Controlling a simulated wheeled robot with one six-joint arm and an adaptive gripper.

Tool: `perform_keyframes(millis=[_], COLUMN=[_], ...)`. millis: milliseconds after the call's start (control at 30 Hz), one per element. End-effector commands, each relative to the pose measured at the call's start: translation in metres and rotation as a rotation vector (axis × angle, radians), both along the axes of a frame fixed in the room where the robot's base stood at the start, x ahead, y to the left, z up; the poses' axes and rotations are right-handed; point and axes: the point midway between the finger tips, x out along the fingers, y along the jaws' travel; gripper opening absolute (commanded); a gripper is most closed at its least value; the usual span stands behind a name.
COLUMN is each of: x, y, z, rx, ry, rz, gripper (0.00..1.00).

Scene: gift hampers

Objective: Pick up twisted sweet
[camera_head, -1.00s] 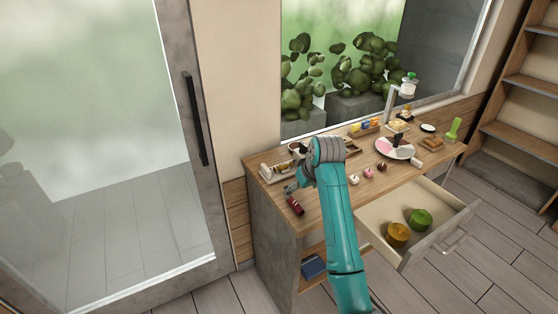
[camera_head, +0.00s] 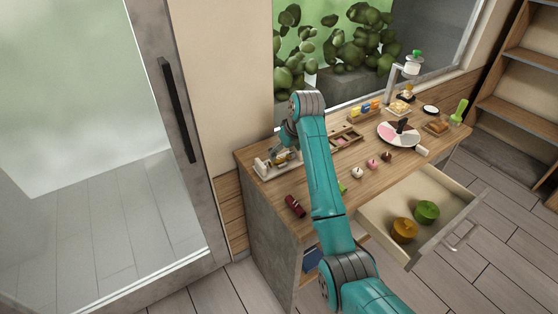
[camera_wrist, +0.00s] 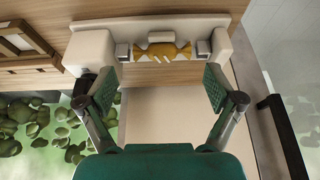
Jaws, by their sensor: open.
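The twisted sweet (camera_wrist: 163,50) is a golden-orange wrapped candy with flared ends. It lies crosswise in a cream holder (camera_wrist: 110,43) in the upper middle of the wrist view. In the head view the sweet (camera_head: 281,157) shows small and partly covered at the table's left end, on the pale holder (camera_head: 266,172). My gripper (camera_wrist: 160,82) is open and empty. Its two teal-padded fingers stand wide apart, to the left and right of the sweet's line. In the head view my gripper is beside and above the holder, partly hidden by my arm.
A dark red item (camera_head: 295,206) lies near the table's front left. A compartmented wooden tray (camera_head: 346,138) is right of my arm. Small sweets, a plate (camera_head: 398,134) and other items stand further right. The drawer (camera_head: 374,219) is open, holding orange and green round boxes.

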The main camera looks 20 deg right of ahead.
Motion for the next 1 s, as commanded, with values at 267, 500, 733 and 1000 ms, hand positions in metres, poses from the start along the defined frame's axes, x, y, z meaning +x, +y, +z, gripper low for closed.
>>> perform_keyframes(millis=[267,500,733,1000], x=[0.013,0.025,0.027,0.027], y=[0.006,0.011,0.011,0.011], z=[-0.02,-0.045,-0.048,-0.048], rx=[0.0,-0.001,-0.001,-0.001], ry=[0.002,0.0,-0.001,-0.001], rz=[0.0,0.0,0.0,0.0], gripper=[0.92,0.92,0.92,0.62])
